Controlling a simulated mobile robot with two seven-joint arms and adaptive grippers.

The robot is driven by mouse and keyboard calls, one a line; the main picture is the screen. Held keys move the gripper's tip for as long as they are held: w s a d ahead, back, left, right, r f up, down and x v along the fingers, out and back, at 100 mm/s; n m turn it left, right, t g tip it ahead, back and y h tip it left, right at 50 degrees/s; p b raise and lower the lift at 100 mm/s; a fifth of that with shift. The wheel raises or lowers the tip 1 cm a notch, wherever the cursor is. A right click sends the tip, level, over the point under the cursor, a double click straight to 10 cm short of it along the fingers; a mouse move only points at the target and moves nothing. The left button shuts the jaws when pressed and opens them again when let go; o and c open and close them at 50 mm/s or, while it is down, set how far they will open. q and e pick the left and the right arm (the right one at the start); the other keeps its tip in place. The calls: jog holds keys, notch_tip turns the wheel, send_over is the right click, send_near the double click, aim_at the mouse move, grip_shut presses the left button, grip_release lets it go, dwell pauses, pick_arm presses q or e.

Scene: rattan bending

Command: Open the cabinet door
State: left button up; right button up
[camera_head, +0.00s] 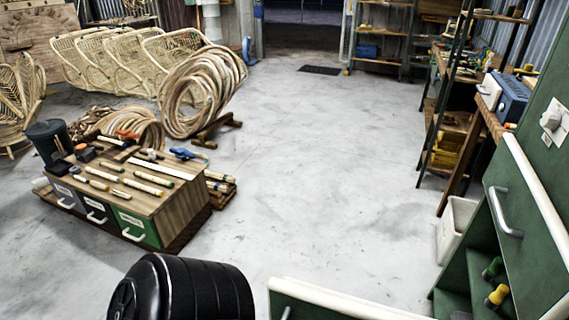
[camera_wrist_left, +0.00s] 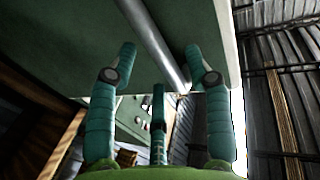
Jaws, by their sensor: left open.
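The green cabinet (camera_head: 540,120) stands at the right edge of the head view. A green door panel with a cream edge and a silver handle (camera_head: 508,213) is on it. Another green panel with a cream edge (camera_head: 350,303) crosses the bottom of the head view, with part of a metal handle at its left end. In the left wrist view my left gripper (camera_wrist_left: 161,58) is open, with teal fingers. A silver bar handle (camera_wrist_left: 155,40) on a green panel (camera_wrist_left: 85,30) runs between its fingertips; contact cannot be told. My right gripper is in neither view.
Shelves with yellow-and-green-handled tools (camera_head: 497,294) show below the door panel. A white bin (camera_head: 455,232) stands beside the cabinet. A low wooden tool bench (camera_head: 180,205) with drawers is at left, near rattan coils (camera_head: 198,92). The middle floor is clear.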

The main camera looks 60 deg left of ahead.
pick_arm(q)
jog(key=v, duration=0.9)
